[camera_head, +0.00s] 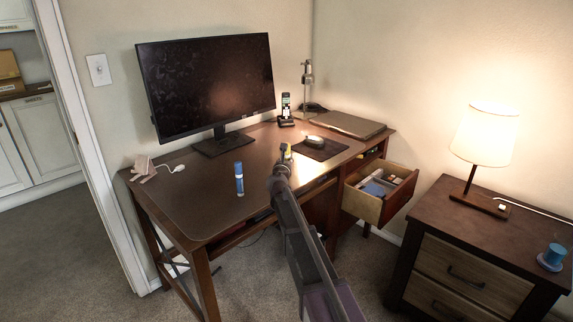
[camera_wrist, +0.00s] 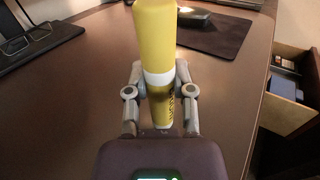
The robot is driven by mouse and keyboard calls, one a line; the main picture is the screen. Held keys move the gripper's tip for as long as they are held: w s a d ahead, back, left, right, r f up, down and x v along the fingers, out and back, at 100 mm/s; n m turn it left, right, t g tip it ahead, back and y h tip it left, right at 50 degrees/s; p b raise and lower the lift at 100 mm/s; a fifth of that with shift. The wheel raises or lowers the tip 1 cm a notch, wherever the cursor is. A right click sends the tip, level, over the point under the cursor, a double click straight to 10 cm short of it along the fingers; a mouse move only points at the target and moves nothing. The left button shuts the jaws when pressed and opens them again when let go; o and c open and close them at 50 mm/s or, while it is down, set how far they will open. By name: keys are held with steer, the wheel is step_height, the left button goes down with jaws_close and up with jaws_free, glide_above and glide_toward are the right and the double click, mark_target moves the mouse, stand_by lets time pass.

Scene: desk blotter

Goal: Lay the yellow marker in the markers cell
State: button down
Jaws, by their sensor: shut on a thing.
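The yellow marker (camera_wrist: 154,35) with a white band is held upright in the wrist view, between the two fingers of my gripper (camera_wrist: 160,92). In the head view the marker (camera_head: 287,150) is a small yellow patch beyond my gripper (camera_head: 283,166), over the desk's middle. My gripper is shut on it. The open drawer (camera_head: 361,205) at the desk's right side has divided cells with several things in them. Its edge also shows in the wrist view (camera_wrist: 287,115). I cannot tell which cell is the markers cell.
A blue marker (camera_head: 239,180) stands upright on the desk (camera_head: 200,200). A mouse (camera_head: 314,142) sits on a dark pad (camera_head: 325,151). A monitor (camera_head: 207,84) and closed laptop (camera_head: 346,124) are behind. A nightstand (camera_head: 455,250) with a lamp (camera_head: 487,135) stands right of the drawer.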

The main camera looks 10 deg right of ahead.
steer(key=shift+r, duration=0.15)
steer(key=shift+r+p, duration=1.75)
steer(key=shift+p, duration=0.15)
steer(key=s+r+p, duration=0.1)
steer(key=s, duration=1.5)
steer(key=shift+d+r, duration=0.1)
step_height(320, 180, up, 22)
steer(key=p, duration=2.2)
steer(key=shift+f, duration=0.2)
